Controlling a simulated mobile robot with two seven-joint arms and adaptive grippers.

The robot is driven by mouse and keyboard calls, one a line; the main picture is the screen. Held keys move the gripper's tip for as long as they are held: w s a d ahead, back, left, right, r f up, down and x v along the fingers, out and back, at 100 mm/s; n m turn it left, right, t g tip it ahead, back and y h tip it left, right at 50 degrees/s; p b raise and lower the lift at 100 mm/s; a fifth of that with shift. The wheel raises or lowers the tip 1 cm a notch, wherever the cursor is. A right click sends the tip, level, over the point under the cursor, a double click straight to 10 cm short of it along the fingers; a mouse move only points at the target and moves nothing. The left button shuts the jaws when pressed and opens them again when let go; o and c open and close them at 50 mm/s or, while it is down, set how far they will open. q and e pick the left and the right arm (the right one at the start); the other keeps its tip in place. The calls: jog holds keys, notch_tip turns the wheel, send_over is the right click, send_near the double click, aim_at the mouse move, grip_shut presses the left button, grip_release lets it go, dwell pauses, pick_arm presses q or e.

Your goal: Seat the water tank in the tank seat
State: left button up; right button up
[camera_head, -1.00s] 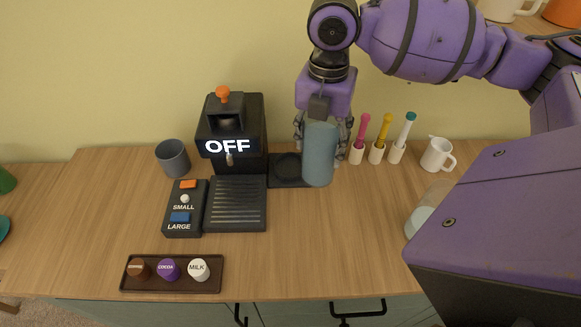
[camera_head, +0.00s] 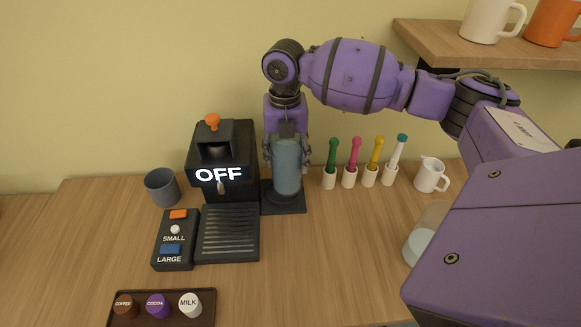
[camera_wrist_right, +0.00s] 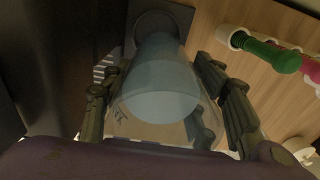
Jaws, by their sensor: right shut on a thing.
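The water tank (camera_head: 287,168) is a translucent blue cylinder, upright in my right gripper (camera_head: 286,150), whose fingers are shut around its upper part. The tank seat (camera_head: 285,208) is a black base with a round recess, joined to the right side of the black coffee machine (camera_head: 240,150). The tank's lower end is over the seat's recess. I cannot tell whether it touches the bottom. In the right wrist view the tank (camera_wrist_right: 158,85) sits between both fingers (camera_wrist_right: 165,100), with the dark seat (camera_wrist_right: 155,22) beyond it. My left gripper is not in view.
A grey cup (camera_head: 162,188) stands left of the machine. Several colored-handled tools in white holders (camera_head: 349,180) stand right of the seat, near a white pitcher (camera_head: 431,176). A button box (camera_head: 173,245) and a pod tray (camera_head: 208,314) are in front. A shelf (camera_head: 480,52) overhangs at upper right.

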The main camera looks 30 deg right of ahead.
jog(key=shift+w+a+f, duration=0.1)
jog(key=shift+w+f, duration=0.8)
jog(key=shift+w, duration=0.1)
jog(key=shift+w+f, duration=0.15)
jog(key=shift+f, duration=1.5)
jog(key=shift+f, duration=0.2)
jog(key=o, duration=1.6)
jog(key=shift+c, duration=0.2)
jog(key=shift+r, duration=0.1)
notch_tip(320, 180, up, 12)
